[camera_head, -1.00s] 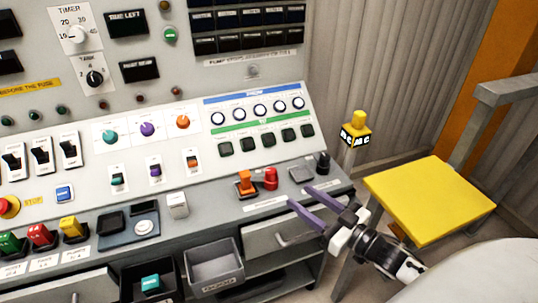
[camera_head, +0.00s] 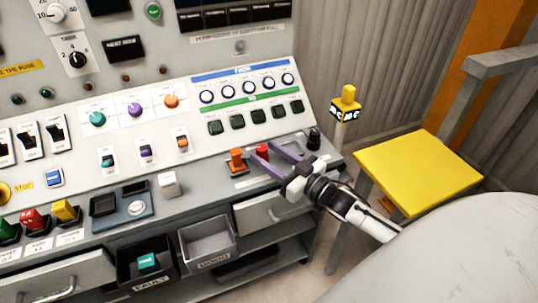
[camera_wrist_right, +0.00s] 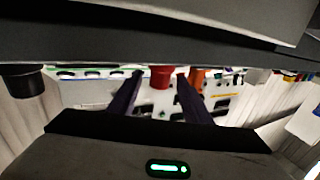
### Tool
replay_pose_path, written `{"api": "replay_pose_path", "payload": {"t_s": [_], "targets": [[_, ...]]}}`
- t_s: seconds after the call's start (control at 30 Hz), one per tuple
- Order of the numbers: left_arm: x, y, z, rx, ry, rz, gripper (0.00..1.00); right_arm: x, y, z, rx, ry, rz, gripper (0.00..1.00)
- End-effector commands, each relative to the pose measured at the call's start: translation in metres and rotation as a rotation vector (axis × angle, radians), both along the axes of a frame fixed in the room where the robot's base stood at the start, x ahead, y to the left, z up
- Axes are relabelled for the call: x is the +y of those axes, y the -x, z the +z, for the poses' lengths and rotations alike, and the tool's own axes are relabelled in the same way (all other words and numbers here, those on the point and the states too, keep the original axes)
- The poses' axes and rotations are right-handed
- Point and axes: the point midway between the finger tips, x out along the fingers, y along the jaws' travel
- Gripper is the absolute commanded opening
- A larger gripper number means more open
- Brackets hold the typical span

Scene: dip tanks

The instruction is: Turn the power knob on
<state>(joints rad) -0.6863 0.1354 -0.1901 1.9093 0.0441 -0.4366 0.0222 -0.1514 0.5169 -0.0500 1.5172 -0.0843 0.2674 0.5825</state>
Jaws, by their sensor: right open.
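My right gripper (camera_head: 264,152) is open, its two purple fingers reaching over the console's lower ledge. A red knob (camera_head: 262,148) shows between the fingertips in the head view. In the wrist view the red knob (camera_wrist_right: 162,77) also lies between the fingers of the right gripper (camera_wrist_right: 159,76), apart from both as far as I can see. An orange switch (camera_head: 236,161) stands just left of it, and a black knob (camera_head: 313,138) stands at the ledge's right end. The labels are too small to read, so I cannot tell which is the power knob. My left gripper is out of view.
Coloured knobs, including a purple one (camera_head: 135,110), sit on the sloped panel (camera_head: 185,125). An open grey bin (camera_head: 208,243) is below the ledge. A yellow-topped stand (camera_head: 420,170) and a yellow-capped post (camera_head: 347,104) are to the right.

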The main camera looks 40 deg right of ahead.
Motion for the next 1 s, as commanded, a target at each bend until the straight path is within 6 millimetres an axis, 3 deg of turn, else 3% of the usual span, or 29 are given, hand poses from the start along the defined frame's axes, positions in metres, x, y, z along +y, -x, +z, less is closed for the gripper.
{"api": "replay_pose_path", "payload": {"t_s": [0.07, 0.3, 0.57, 1.0], "targets": [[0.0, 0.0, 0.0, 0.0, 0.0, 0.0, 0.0, 0.0, 0.0, 0.0, 0.0, 0.0, 0.0, 0.43], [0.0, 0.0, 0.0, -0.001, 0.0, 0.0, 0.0, 0.0, 0.0, 0.0, 0.0, 0.0, 0.0, 0.03], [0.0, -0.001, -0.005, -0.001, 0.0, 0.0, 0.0, -0.001, -0.001, -0.001, -0.003, 0.008, 0.065, 0.03], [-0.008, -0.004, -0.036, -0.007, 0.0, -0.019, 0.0, -0.009, -0.005, -0.003, -0.007, 0.005, 0.36, 0.03]]}}
